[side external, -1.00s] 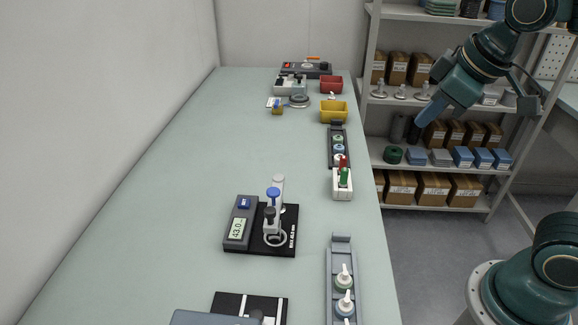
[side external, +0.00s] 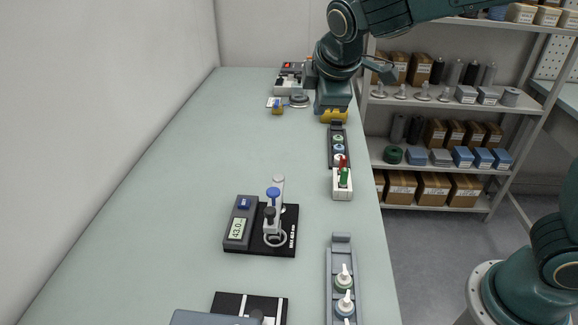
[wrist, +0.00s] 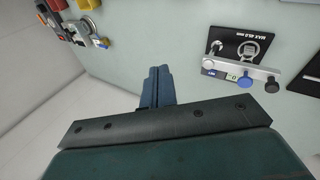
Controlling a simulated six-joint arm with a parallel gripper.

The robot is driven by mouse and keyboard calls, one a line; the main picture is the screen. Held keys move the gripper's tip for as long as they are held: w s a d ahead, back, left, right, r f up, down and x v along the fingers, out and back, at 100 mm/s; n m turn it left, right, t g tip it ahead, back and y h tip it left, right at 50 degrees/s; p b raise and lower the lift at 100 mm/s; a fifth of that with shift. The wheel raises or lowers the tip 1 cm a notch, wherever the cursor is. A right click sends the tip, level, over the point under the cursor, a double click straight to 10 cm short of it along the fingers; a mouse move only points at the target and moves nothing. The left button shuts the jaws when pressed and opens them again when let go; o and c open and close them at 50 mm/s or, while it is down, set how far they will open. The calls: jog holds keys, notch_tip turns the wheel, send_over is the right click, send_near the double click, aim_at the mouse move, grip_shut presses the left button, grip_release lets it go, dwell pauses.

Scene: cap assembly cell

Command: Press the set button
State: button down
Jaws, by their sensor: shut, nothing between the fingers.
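The gauge unit (side external: 240,232) stands mid-table in the side view, a grey box with a lit readout showing about 43.0. Its small blue button (side external: 244,203) sits above the readout; the label is too small to read. Beside it on a black base (side external: 287,240) is a clamp with a blue knob (side external: 273,192) and a dark knob. In the wrist view the blue button (wrist: 209,72) shows at right, well apart from my fingers. My gripper (wrist: 158,72) is shut and empty over bare table.
A black rack (side external: 338,158) and white block (side external: 342,186) stand along the right edge. A grey rail (side external: 341,268) with capped parts lies nearer. The left of the table (side external: 160,200) is clear.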

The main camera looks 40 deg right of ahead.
jog(key=w+a+f+n+h, duration=0.1)
jog(key=w+a+f+n, duration=0.35)
jog(key=w+a, duration=0.2)
jog(key=n+t+h, duration=0.2)
jog(key=n, duration=0.2)
send_over(243, 206)
notch_tip(243, 206, down, 6)
jog(key=f, duration=0.1)
jog(key=shift+r, duration=0.25)
jog(key=shift+f, duration=0.1)
jog(key=shift+f, duration=4.35)
jog(key=shift+f, duration=0.85)
jog(key=shift+r, duration=0.85)
